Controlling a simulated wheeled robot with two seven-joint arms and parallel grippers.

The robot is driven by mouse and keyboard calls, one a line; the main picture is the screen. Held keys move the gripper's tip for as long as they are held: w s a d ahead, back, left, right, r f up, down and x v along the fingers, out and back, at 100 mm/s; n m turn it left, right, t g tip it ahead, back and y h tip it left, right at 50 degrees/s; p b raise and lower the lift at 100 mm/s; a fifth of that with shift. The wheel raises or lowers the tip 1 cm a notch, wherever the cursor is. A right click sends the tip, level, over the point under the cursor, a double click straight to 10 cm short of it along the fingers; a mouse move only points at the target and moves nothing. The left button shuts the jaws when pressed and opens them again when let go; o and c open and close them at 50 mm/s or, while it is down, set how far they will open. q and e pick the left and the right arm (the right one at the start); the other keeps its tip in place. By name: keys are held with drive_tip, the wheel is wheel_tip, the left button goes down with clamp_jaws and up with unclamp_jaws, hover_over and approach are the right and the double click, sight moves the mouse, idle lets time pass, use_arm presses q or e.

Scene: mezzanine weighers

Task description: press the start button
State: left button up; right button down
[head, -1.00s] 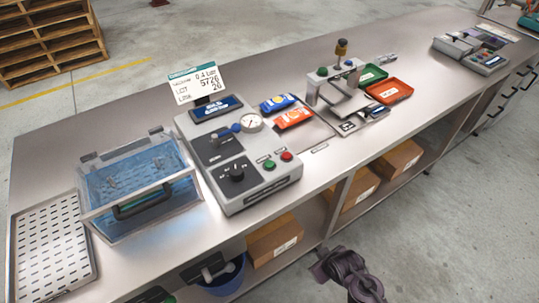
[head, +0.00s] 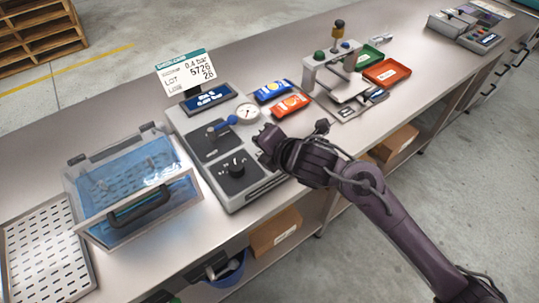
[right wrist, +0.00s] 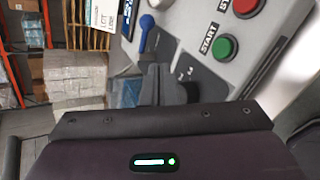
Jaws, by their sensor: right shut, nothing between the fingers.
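The green start button (right wrist: 224,47), beside a START label, shows in the right wrist view on the grey control box (head: 240,202). In the head view my right gripper and forearm hide it. My right gripper (head: 264,142) is shut and empty, reaching over the box from the right. In the right wrist view its dark fingers (right wrist: 163,88) point toward the panel, to the left of the green button. I see a gap between them and the button, but cannot judge their height above the panel. My left gripper is in neither view.
A red button (right wrist: 245,5) is beside the green one. A black knob (head: 236,167), blue lever (head: 222,125), gauge (head: 248,113) and sign (head: 186,74) are on the box. A lidded clear tank (head: 130,190) is left; packets (head: 289,105) and a press (head: 335,75) are right.

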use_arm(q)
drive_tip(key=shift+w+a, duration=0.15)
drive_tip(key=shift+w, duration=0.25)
use_arm(e)
drive_tip(key=d+r+n+g, duration=0.1)
drive_tip(key=n, duration=0.7)
drive_tip(key=w+d+r+n+g, duration=0.1)
drive_tip(key=n, duration=0.8)
drive_tip(key=w+d+r+n+g, duration=0.1)
drive_tip(key=n, duration=0.7)
drive_tip(key=shift+w+r, duration=0.25)
drive_tip(key=shift+r, duration=0.15)
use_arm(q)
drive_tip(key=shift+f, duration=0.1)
use_arm(e)
drive_tip(key=shift+f, duration=0.15)
